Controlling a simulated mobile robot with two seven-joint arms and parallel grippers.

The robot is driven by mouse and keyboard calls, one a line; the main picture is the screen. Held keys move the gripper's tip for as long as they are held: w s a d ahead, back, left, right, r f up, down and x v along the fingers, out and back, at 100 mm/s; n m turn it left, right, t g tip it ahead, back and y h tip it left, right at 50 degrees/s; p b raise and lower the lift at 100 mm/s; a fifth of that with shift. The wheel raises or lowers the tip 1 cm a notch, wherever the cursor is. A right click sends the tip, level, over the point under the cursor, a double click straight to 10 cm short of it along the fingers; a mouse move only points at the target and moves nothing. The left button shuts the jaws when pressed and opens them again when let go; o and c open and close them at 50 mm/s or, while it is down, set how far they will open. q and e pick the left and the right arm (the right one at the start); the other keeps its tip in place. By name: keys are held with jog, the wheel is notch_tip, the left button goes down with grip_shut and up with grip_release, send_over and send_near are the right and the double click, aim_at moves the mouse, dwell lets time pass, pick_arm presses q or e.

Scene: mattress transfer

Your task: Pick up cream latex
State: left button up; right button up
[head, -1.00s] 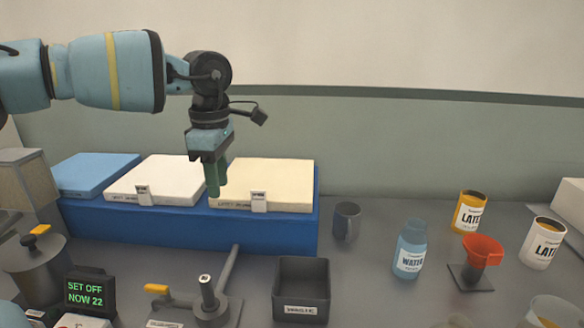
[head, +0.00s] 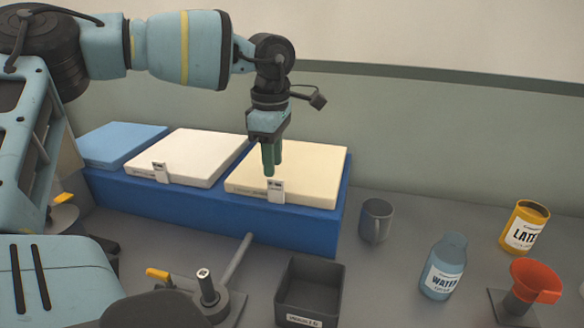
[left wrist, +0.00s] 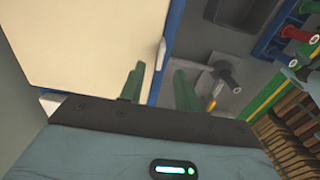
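The cream latex slab (head: 310,170) lies flat at the right end of a blue stand (head: 290,232), with a small white tag (head: 276,191) at its front edge. It fills much of the upper left of the left wrist view (left wrist: 85,45). My left gripper (head: 271,170) points down over the slab, its green fingertips just behind the tag in the head view. In the left wrist view the two fingers (left wrist: 158,80) stand apart with nothing between them. I cannot tell the exact height above the slab. My right gripper is not in view.
A white slab (head: 190,155) and a blue slab (head: 122,145) lie left of the cream one.

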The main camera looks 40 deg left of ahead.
pick_arm(q)
jog(key=shift+w+d+f+p, duration=0.1)
jog(key=shift+f+p, duration=0.15)
jog(key=shift+f, duration=1.05)
jog(key=shift+d+f+p, duration=0.1)
jog(key=shift+f+p, duration=0.15)
jog(key=shift+f, duration=1)
grip_shut()
